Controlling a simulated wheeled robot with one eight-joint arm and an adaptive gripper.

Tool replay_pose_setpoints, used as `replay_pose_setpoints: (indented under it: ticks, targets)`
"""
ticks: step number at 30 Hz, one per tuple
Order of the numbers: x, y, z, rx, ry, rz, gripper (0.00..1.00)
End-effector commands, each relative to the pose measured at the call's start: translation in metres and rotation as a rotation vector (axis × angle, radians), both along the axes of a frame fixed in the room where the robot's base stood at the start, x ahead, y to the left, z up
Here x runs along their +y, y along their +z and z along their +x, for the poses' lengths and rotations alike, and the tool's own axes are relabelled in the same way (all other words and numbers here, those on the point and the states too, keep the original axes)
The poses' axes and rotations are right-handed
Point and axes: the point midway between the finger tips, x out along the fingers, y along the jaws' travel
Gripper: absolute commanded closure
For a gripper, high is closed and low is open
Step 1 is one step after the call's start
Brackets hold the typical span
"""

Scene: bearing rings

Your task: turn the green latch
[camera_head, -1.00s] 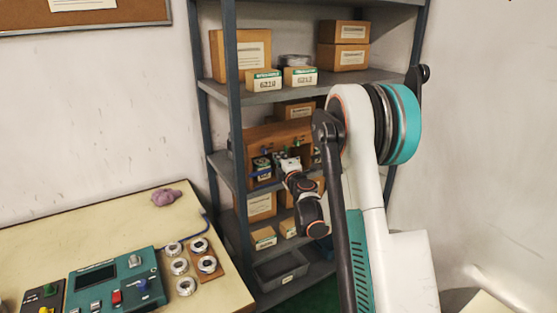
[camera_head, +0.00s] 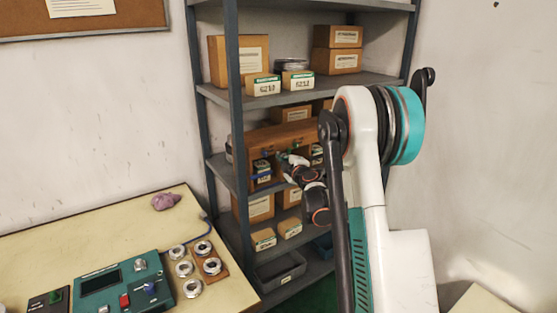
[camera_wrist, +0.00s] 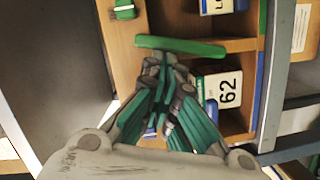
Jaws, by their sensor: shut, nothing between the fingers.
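The green latch (camera_wrist: 180,46) is a flat green bar across the front of a wooden cabinet in the wrist view. My gripper (camera_wrist: 165,62) is shut and empty, its fingertips right at the bar's near edge. I cannot tell whether they touch it. In the head view my gripper (camera_head: 287,160) is at the front of the wooden cabinet (camera_head: 262,139) on the middle shelf, and the arm hides part of the cabinet.
The cabinet's compartments hold labelled boxes, one marked 62 (camera_wrist: 226,90). Another green piece (camera_wrist: 124,10) sits on the cabinet at upper left. A grey shelf post (camera_wrist: 280,75) stands close on the right. A desk with a teal control box (camera_head: 115,287) and several bearing rings is at lower left.

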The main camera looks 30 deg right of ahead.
Motion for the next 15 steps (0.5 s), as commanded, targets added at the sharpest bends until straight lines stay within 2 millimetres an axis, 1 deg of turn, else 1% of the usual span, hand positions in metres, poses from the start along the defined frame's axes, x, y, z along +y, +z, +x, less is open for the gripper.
replay_pose_setpoints:
  ticks: [1,6,15]
  targets:
    - [-0.005,0.002,0.0,0.001,-0.002,0.023,1.0]
    - [-0.019,0.005,0.0,0.006,-0.003,0.154,1.0]
    - [-0.038,0.005,0.001,0.016,-0.002,0.437,1.0]
